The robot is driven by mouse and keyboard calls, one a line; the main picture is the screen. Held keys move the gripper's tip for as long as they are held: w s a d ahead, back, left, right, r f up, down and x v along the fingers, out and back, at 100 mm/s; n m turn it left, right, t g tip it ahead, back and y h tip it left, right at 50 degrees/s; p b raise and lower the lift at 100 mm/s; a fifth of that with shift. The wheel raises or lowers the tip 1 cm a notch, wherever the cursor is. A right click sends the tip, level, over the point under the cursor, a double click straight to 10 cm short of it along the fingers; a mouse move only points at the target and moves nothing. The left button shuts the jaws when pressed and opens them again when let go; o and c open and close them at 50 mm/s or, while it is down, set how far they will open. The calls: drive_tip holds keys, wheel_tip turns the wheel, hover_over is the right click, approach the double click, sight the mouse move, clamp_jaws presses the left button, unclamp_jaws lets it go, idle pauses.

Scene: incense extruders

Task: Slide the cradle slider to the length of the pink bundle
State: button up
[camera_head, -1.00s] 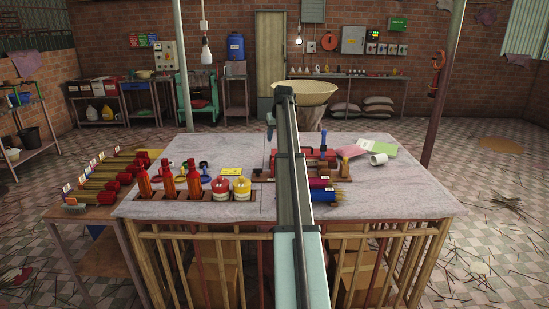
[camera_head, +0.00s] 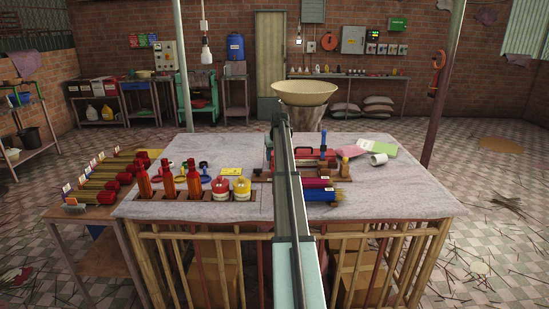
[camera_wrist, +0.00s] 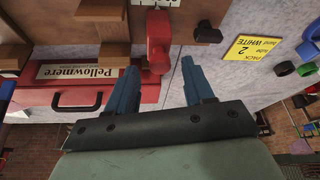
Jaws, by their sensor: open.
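In the wrist view, my gripper (camera_wrist: 162,75) has its two blue fingers apart. A red upright piece, apparently the cradle slider (camera_wrist: 158,42), stands just beyond and between the fingertips, with no clear contact. A white marked scale (camera_wrist: 155,3) lies beside it on the brown wooden cradle (camera_wrist: 178,22). In the head view, the cradle's left end (camera_head: 262,175) shows beside my arm, which hides the slider and gripper. The pink bundle (camera_head: 317,183) lies right of my arm, with a blue bundle (camera_head: 325,196) in front of it.
A red case (camera_wrist: 60,96) labelled Pellowmere lies close to the left finger. A yellow sign (camera_wrist: 253,47) lies to the right. Bottles (camera_head: 167,180) and lidded jars (camera_head: 221,187) stand in a rack at the table's left. The table's right front (camera_head: 400,200) is clear.

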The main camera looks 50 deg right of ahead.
drive_tip(key=shift+w+d+f, duration=0.1)
drive_tip(key=shift+w+f, duration=0.05)
drive_tip(key=shift+f, duration=0.3)
drive_tip(key=shift+c, duration=0.5)
clamp_jaws()
